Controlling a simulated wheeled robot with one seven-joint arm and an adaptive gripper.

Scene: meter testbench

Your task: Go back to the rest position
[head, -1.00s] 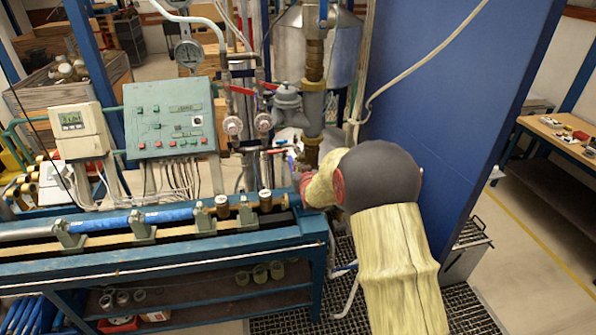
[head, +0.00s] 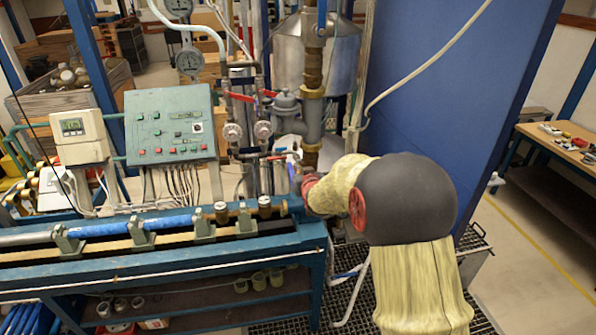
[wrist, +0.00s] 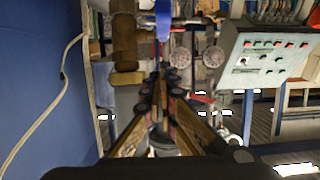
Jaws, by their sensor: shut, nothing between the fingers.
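My gripper shows in the wrist view (wrist: 160,78), its two fingers converging with their tips together and nothing seen between them. It points toward the pipes and valves of the test bench. A blue upright part (wrist: 163,20) lies beyond the tips in the picture; I cannot tell how far. In the head view my arm, in a yellowish cover with a dark round joint, reaches from the lower right to the pipework. My gripper is mostly hidden there behind my arm, near the vertical pipe (head: 311,112).
A green control panel (head: 170,124) and a white meter box (head: 80,136) stand left above the blue bench (head: 170,263). A blue wall panel (head: 450,90) stands right behind my arm. Metal grating lies below.

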